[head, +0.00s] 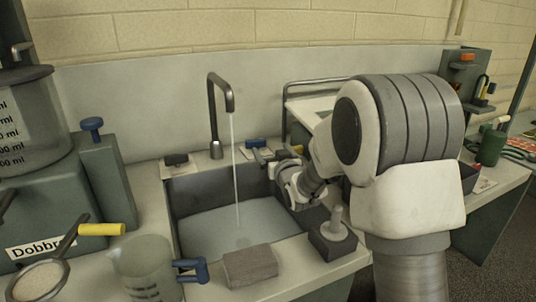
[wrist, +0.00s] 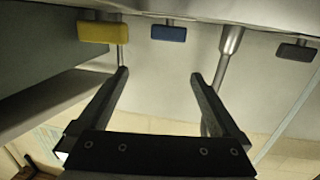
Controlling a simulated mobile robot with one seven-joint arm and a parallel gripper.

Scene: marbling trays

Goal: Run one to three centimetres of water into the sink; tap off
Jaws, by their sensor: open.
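The sink (head: 190,195) is set in the counter, with a dark gooseneck tap (head: 213,118) behind it. A thin stream of water (head: 235,170) runs from the spout into the basin. Pale water (head: 215,232) seems to cover the bottom; I cannot tell its depth. Behind the sink are a dark handle (head: 176,159), a blue handle (head: 255,143) and a yellow handle (head: 297,149). The wrist view shows the yellow (wrist: 107,33), blue (wrist: 169,33) and dark (wrist: 297,52) handles. My gripper (wrist: 158,75) is open and empty, at the sink's back right near the blue and yellow handles.
A grey block (head: 250,266) lies on the front rim. A clear jug (head: 145,272) with a blue handle and a yellow-handled strainer (head: 40,280) are at front left. A dark block with a grey peg (head: 335,225) stands right of the sink. A large tank (head: 30,120) is at left.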

